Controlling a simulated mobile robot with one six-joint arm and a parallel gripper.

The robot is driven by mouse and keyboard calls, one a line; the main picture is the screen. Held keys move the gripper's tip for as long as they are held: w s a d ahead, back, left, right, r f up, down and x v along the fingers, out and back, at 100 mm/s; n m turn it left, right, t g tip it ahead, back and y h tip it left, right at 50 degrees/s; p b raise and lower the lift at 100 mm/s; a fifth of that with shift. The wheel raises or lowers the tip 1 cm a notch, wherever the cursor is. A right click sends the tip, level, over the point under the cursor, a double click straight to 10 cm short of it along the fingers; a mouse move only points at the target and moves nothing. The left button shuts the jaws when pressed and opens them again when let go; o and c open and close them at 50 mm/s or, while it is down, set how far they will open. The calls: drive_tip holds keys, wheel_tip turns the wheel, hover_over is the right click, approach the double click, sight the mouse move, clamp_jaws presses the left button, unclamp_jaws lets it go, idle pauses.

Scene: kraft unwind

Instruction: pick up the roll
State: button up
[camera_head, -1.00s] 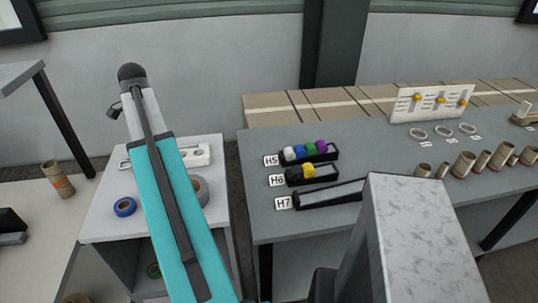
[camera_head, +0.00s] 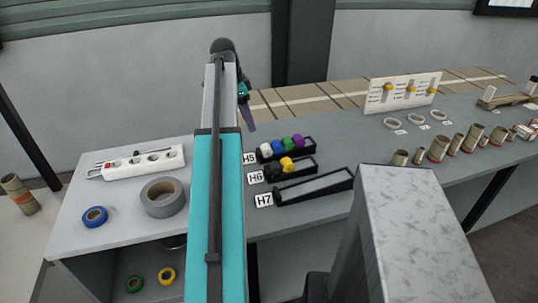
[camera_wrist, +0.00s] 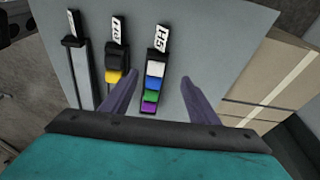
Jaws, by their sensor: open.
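Several rolls are in view, and I cannot tell which one the task means. A large grey tape roll (camera_head: 163,197) and a blue tape roll (camera_head: 95,217) lie on the white side table. A green roll (camera_head: 134,284) and a yellow roll (camera_head: 167,276) lie on its lower shelf. Small coloured rolls (camera_head: 280,147) sit in the H5 tray (camera_head: 309,147); black and yellow ones sit in the H6 tray (camera_head: 305,167). My gripper (camera_wrist: 160,82) is open and empty above the bench, its fingers framing the H5 tray in the wrist view. My arm partly hides its fingers in the head view.
The H7 tray (camera_head: 314,187) looks empty. A white power strip (camera_head: 143,163) lies at the side table's back. Cardboard tubes (camera_head: 437,149), white rings (camera_head: 391,124) and a slider panel (camera_head: 403,92) stand on the grey bench (camera_head: 350,140). Brown boxes line its back.

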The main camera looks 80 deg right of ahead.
drive_tip(key=shift+s+d, duration=0.2)
drive_tip(key=shift+s, duration=0.45)
drive_tip(key=shift+s+d, duration=0.15)
drive_tip(key=shift+s, duration=0.45)
drive_tip(key=shift+w+f, duration=0.1)
drive_tip(key=p, duration=0.1)
hover_over(265, 146)
drive_tip(key=w, duration=0.2)
drive_tip(key=shift+w+a+f+x, duration=0.1)
drive_tip(key=shift+w+a+x, duration=0.15)
drive_tip(key=shift+x, duration=1.05)
drive_tip(key=shift+w+a+f+x, duration=0.1)
drive_tip(key=shift+w+a+x, duration=0.1)
drive_tip(key=shift+x, duration=1.15)
drive_tip(key=shift+w+a+x, duration=0.2)
drive_tip(key=shift+a+x, duration=0.05)
drive_tip(key=shift+x, duration=1.05)
drive_tip(key=shift+p+x, duration=0.8)
drive_tip(key=shift+x, duration=1.85)
drive_tip(key=shift+s+a+r, duration=0.1)
drive_tip(key=shift+s, duration=0.1)
drive_tip(key=c, duration=1.1)
